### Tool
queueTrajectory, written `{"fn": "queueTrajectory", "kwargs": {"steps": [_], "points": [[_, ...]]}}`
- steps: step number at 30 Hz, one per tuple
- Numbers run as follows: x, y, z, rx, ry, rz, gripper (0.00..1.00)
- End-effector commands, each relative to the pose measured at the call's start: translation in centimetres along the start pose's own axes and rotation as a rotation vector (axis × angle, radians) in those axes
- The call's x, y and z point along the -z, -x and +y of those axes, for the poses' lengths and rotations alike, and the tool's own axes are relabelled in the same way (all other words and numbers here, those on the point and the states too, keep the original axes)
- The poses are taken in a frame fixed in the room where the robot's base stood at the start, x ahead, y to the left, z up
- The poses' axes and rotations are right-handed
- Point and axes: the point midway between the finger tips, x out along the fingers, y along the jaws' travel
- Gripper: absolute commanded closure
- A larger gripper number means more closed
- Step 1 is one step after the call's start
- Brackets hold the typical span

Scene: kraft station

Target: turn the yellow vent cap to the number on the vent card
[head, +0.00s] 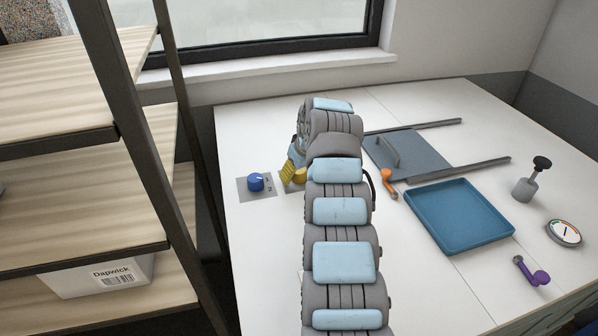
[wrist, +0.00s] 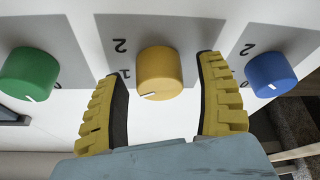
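The yellow vent cap (wrist: 160,72) sits on a grey plate in the middle of the wrist view, its white pointer mark toward the lower left. Upside-down numbers 2 and 1 show at its left. My gripper (wrist: 162,74) is open, one yellow finger on each side of the cap, with visible gaps. In the head view, the cap (head: 300,176) is partly hidden by my arm, and my gripper (head: 294,171) is beside it. I cannot make out a vent card in either view.
A blue cap (wrist: 270,74) and a green cap (wrist: 30,73) flank the yellow one. On the white table are a blue tray (head: 412,227), an orange crank (head: 388,183), a grey sliding panel (head: 425,160), and a gauge (head: 564,232). A shelf (head: 85,190) stands left.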

Motion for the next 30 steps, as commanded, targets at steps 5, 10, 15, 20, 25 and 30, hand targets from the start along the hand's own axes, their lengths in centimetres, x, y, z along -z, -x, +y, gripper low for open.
{"fn": "queueTrajectory", "kwargs": {"steps": [5,10,15,20,25,30], "points": [[0.0,0.0,0.0,0.0,0.0,0.0,0.75],[-0.01,-0.03,0.0,0.0,0.0,0.0,0.93],[-0.03,-0.07,-0.01,0.0,-0.002,0.0,0.94],[-0.06,-0.14,-0.03,-0.007,-0.02,-0.002,0.94],[0.04,-0.19,-0.1,-0.028,-0.068,-0.001,0.93],[0.05,-0.15,-0.15,-0.062,-0.151,-0.006,0.93]]}}
